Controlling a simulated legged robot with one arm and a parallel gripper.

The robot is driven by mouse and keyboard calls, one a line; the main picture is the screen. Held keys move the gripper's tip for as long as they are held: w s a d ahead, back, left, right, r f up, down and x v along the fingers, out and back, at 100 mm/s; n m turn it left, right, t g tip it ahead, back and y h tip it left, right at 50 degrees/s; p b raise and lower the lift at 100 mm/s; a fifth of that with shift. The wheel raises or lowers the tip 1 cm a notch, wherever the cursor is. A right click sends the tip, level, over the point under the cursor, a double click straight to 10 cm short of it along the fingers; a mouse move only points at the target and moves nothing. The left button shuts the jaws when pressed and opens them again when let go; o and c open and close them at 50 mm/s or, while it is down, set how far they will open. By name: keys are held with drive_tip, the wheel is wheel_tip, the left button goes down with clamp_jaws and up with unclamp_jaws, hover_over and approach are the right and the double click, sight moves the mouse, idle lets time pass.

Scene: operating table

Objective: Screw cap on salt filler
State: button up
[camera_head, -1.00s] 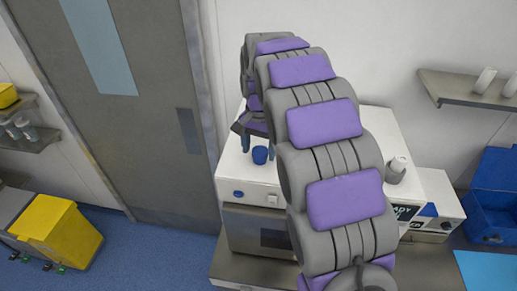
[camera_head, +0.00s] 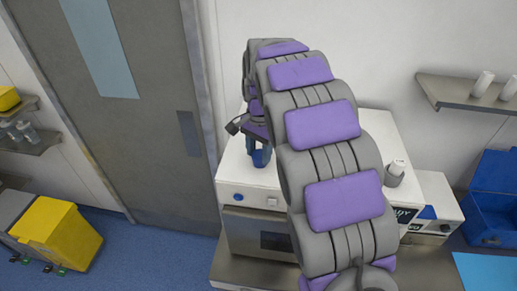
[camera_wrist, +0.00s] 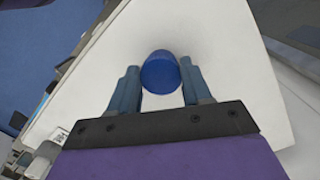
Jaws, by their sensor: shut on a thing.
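A blue round cap (camera_head: 261,158) is on the white top of the machine, near its front left part. In the wrist view the cap (camera_wrist: 160,73) sits between the two blue-grey fingers of my gripper (camera_wrist: 160,85). My gripper (camera_head: 259,152) is shut on the cap from above, with one finger on each side. What lies under the cap is hidden.
The white machine (camera_head: 233,172) has a front door and buttons. My purple and grey arm covers much of its top. A shelf with white bottles (camera_head: 482,84) is on the right wall, a blue bin (camera_head: 490,200) below it. A yellow bin (camera_head: 58,232) stands at left.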

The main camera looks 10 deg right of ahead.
drive_tip(key=shift+m, duration=0.3)
drive_tip(key=m+p, duration=0.1)
drive_tip(key=m, duration=0.1)
drive_tip(key=shift+r+m, duration=0.15)
drive_tip(key=shift+m, duration=0.15)
drive_tip(key=shift+w+m+p, duration=0.1)
drive_tip(key=shift+m+p, duration=0.2)
drive_tip(key=shift+m, duration=0.1)
drive_tip(key=shift+m+p, duration=0.55)
drive_tip(key=shift+m, duration=0.05)
drive_tip(key=shift+m+y+p, duration=0.3)
drive_tip(key=shift+m+p, duration=0.2)
drive_tip(key=shift+m, duration=0.6)
